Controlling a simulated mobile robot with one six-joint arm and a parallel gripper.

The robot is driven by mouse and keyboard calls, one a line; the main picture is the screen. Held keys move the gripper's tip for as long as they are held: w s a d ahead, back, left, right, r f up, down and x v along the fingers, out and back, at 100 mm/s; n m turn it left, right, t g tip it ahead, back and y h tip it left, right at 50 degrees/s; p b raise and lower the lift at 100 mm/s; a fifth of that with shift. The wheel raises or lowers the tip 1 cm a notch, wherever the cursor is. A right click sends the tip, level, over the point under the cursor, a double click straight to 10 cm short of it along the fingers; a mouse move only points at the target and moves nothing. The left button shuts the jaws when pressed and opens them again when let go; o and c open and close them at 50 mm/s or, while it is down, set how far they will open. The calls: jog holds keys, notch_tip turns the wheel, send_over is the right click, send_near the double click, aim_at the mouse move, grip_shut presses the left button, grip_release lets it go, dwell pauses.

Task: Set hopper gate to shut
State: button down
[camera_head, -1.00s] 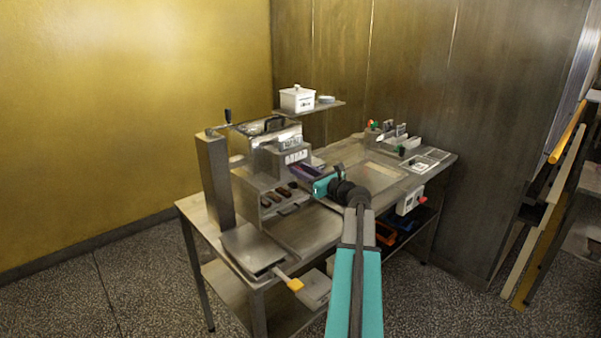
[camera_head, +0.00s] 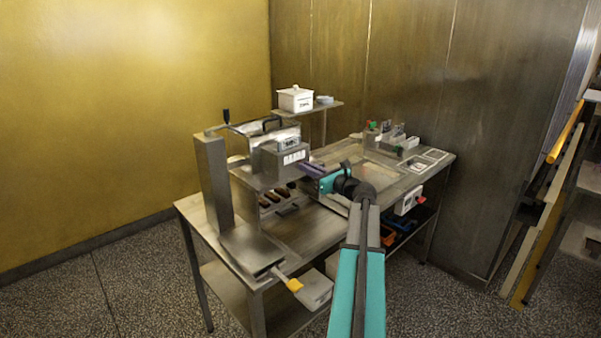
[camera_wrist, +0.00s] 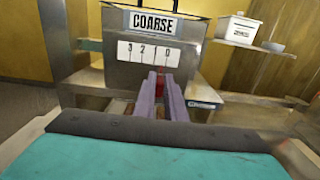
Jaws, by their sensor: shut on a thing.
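The hopper (camera_head: 268,158) is a grey metal box on the machine at the left of the bench. In the wrist view its front face (camera_wrist: 120,75) carries a COARSE label and a white scale plate (camera_wrist: 135,52) marked 3, 2, 1, 0. A small red part, seemingly the gate's handle (camera_wrist: 163,72), shows below the 0 end, mostly hidden by my fingers. My gripper (camera_head: 308,169) has purple fingers, close together and pointing at the hopper face. In the wrist view my gripper (camera_wrist: 163,84) is shut on the red part.
A white lidded pot (camera_head: 295,100) stands on a small raised shelf (camera_head: 318,107) behind. A rack of small coloured items (camera_head: 390,138) stands at the back right. Wooden boards lean at the far right.

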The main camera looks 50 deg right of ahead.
jog(key=shift+s+d, duration=0.1)
jog(key=shift+d, duration=0.45)
jog(key=c, duration=1.8)
grip_release()
jog(key=shift+d, duration=0.15)
jog(key=s+a+b, duration=0.1)
jog(key=s+b, duration=0.2)
jog(key=s, duration=1)
jog(key=shift+s+a, duration=0.15)
jog(key=shift+s, duration=0.2)
